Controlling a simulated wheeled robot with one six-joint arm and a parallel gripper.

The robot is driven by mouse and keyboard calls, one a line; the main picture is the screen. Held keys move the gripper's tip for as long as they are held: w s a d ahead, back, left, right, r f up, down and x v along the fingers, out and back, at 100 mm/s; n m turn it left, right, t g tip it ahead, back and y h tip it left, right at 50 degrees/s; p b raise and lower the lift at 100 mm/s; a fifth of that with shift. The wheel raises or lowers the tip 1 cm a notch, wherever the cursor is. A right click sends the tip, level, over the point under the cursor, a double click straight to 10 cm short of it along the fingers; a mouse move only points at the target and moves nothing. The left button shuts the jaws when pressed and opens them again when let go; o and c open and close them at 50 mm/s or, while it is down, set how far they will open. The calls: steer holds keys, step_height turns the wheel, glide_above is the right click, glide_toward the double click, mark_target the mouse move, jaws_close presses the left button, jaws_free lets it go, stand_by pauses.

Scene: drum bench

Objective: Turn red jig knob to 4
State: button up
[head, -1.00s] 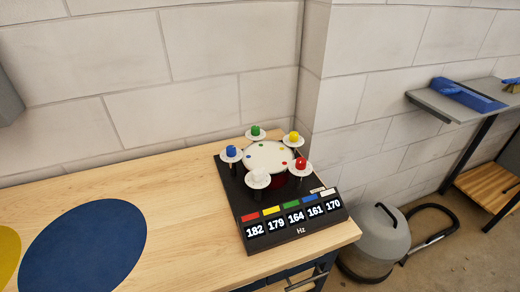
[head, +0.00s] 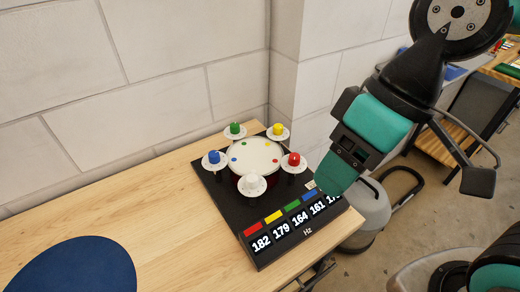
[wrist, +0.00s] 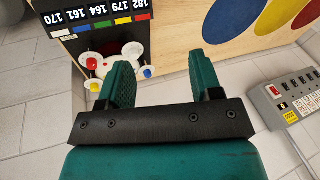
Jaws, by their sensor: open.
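The red jig knob (head: 293,160) sits on a white dial disc at the right side of the black drum jig (head: 265,208). Its dial marks are too small to read. It also shows in the wrist view (wrist: 91,63), left of my fingers. The jig's display reads 182 under red, 179 under yellow, 164 under green and 161 under blue; my gripper partly covers the last number. My gripper (wrist: 160,62) is open and empty, its two teal fingers apart. In the head view my gripper (head: 338,180) appears right of the red knob, apart from it.
Green (head: 235,129), yellow (head: 277,130), blue (head: 214,157) and white (head: 252,183) knobs ring the round white drum head (head: 255,156). A pale wall stands behind the wooden bench (head: 150,205). A grey vacuum (head: 368,215) stands on the floor at right. A power strip (wrist: 290,103) shows in the wrist view.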

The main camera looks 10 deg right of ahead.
steer(key=w+d+f+m+h+b, duration=0.1)
steer(key=w+f+m+h, duration=0.1)
steer(key=w, duration=1.2)
steer(key=m+h, duration=0.2)
steer(key=m, duration=0.1)
glide_toward(295, 156)
step_height(295, 156, down, 10)
steer(key=shift+r+p, duration=0.1)
steer(key=shift+p, duration=1)
steer(key=shift+c, duration=0.4)
steer(key=c, duration=0.9)
steer(key=shift+o, duration=0.2)
steer(key=shift+n, duration=0.3)
